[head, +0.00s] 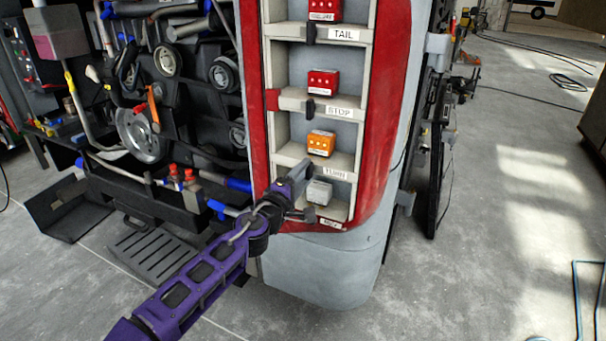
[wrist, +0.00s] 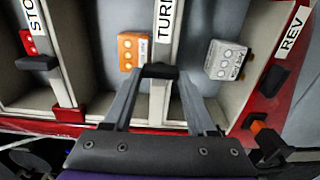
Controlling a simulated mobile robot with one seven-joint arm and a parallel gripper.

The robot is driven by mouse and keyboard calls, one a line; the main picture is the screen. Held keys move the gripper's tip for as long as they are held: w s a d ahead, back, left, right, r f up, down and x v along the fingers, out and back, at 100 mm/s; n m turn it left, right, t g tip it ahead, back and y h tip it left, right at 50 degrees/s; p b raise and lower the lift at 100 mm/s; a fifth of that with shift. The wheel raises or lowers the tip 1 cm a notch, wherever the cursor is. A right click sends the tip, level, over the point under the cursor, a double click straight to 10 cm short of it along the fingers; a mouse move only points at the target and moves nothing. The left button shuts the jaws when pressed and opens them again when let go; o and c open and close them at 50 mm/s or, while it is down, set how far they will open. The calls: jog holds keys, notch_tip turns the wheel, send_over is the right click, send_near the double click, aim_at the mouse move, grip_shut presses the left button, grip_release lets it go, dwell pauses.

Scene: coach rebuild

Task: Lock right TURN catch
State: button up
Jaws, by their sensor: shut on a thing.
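The TURN catch (wrist: 158,71) is a small black piece on the front edge of the TURN shelf in the wrist view. My gripper (wrist: 158,76) is shut on it, one finger at each side. In the head view my gripper (head: 303,172) reaches the TURN shelf edge from the lower left and hides the catch. The TURN label (head: 336,174) shows just right of it. The orange lamp block (head: 321,143) sits in the bay above that shelf, and it also shows in the wrist view (wrist: 131,50). How far the catch is turned I cannot tell.
A white block (head: 319,191) sits in the bay below. The STOP catch (head: 310,106) and TAIL catch (head: 309,34) are on the shelves above. The REV catch (wrist: 273,80) is close on the right in the wrist view. Dark machinery (head: 150,90) crowds the left; open floor lies right.

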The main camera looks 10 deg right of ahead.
dwell(0.5)
jog(key=o, duration=1.4)
jog(key=shift+c, duration=0.2)
jog(key=shift+s+a, duration=0.1)
